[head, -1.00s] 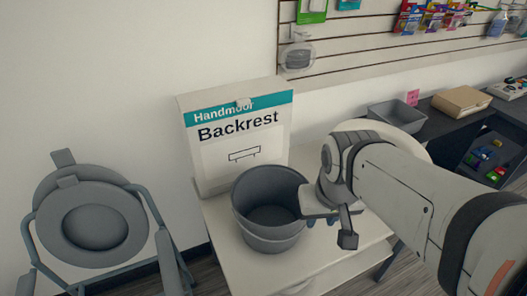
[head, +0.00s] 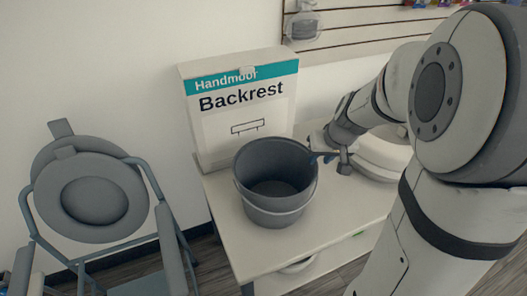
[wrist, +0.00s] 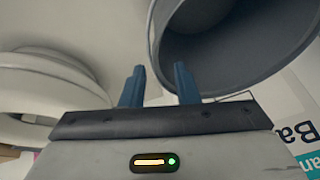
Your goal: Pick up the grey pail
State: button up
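The grey pail (head: 274,212) stands upright on the white table, its mouth facing up and its thin handle lying down around the outside. My gripper (head: 322,158) is at the right side of its rim, reaching in from the right. In the wrist view the pail (wrist: 240,50) fills the upper right, and my two blue fingers (wrist: 158,85) are spread apart with a gap between them. The right finger overlaps the pail's rim in that view. I cannot tell whether the finger touches the rim. Nothing is held.
A Handmoor Backrest box (head: 240,125) stands right behind the pail. A white rounded thing (head: 385,155) lies to the right, beneath my arm. A grey commode chair (head: 95,200) stands to the left. The white table (head: 250,245) is bare in front of the pail.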

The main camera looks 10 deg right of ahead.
aim_at(312, 173)
jog(key=x, duration=0.8)
jog(key=shift+w+d+f+b, duration=0.15)
jog(key=shift+f+b, duration=0.15)
jog(key=shift+b, duration=0.1)
jog(key=shift+w+f, duration=0.2)
jog(key=shift+f, duration=0.15)
grip_shut()
jog(key=shift+r, duration=0.1)
dwell(0.6)
